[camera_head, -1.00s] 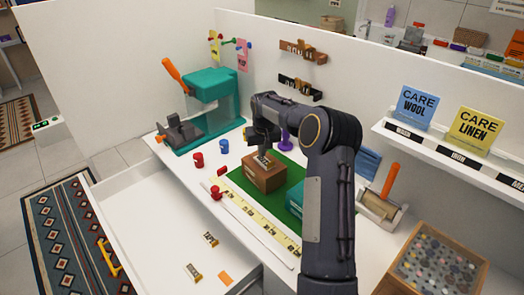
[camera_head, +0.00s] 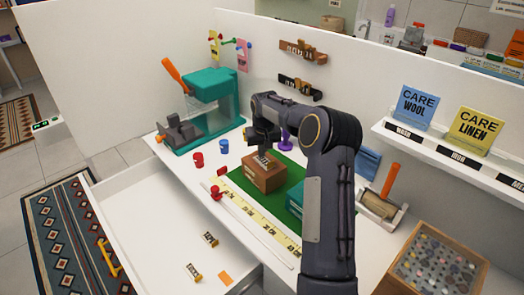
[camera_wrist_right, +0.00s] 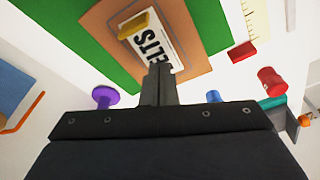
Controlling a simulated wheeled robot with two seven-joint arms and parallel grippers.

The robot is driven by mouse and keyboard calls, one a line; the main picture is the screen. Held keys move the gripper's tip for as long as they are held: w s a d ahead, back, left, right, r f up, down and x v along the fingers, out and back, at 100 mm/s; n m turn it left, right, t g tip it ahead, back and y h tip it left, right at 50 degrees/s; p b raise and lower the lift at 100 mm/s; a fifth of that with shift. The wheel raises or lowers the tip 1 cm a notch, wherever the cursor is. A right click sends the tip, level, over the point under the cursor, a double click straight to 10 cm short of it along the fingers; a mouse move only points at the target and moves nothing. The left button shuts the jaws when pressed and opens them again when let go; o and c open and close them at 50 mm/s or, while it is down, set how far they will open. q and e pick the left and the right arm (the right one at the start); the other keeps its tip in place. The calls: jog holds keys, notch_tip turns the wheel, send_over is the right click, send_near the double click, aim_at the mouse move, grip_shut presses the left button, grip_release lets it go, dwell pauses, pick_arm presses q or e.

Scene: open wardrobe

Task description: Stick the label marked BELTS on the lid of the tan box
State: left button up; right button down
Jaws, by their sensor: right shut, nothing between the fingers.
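The tan box (camera_head: 262,178) stands on a green mat on the white worktop. A white label (camera_head: 264,158) with dark letters lies on its lid. In the right wrist view the label (camera_wrist_right: 152,45) shows "ELTS", with its first letter hidden, and carries a small gold tab (camera_wrist_right: 134,25). The tan lid (camera_wrist_right: 203,30) surrounds it. My right gripper (camera_wrist_right: 160,70) is shut and empty, with its fingertips over the label's near edge; I cannot tell whether they touch it. It also shows above the box in the head view (camera_head: 263,149). My left gripper is out of view.
A teal box (camera_head: 295,197) is beside the tan box, partly behind my arm. A yellow ruler strip (camera_head: 262,222) and red knob (camera_head: 216,193) lie in front. The open drawer (camera_head: 150,215) holds small labels (camera_head: 210,239). A teal press (camera_head: 210,85) stands at the back left.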

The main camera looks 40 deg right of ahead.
jog(key=shift+f+b, duration=0.5)
jog(key=shift+f, duration=0.25)
jog(key=shift+r, duration=0.15)
dwell(0.4)
notch_tip(320, 180, up, 7)
jog(key=p, duration=0.5)
dwell(0.6)
jog(key=s+a+r+n+t+y, duration=0.2)
jog(key=s+a+r, duration=1.1)
jog(key=s+a, duration=0.3)
jog(key=s+a+f+y, duration=0.1)
jog(key=s+a+f, duration=0.1)
jog(key=s+a, duration=0.4)
jog(key=s+a+f+n+t+y, duration=0.1)
jog(key=s+a+f, duration=0.2)
jog(key=s, duration=0.9)
jog(key=a, duration=0.3)
jog(key=shift+s+a+f+t+y, duration=0.15)
jog(key=shift+s+f+t+y, duration=0.15)
jog(key=shift+y, duration=0.1)
